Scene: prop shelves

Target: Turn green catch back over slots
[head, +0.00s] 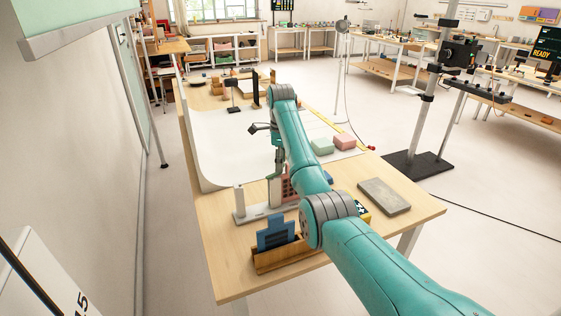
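My teal arm reaches across the wooden table, and its wrist hangs down near the table's middle. My gripper (277,172) is small and partly behind the arm, so I cannot tell whether it is open or shut. Below and beside it stands a reddish-brown block (286,192) with what look like openings, perhaps the slots, partly hidden by the arm. I cannot make out a green catch; it may be hidden behind the arm. Whether the gripper touches the block is not clear.
A grey-based fixture with a white post (239,199) stands left of the block. A wooden holder with blue pieces (275,235) is at the front. A grey slab (384,196) lies right. Green (321,146) and pink (344,142) blocks sit behind, near a white curved backdrop (215,150).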

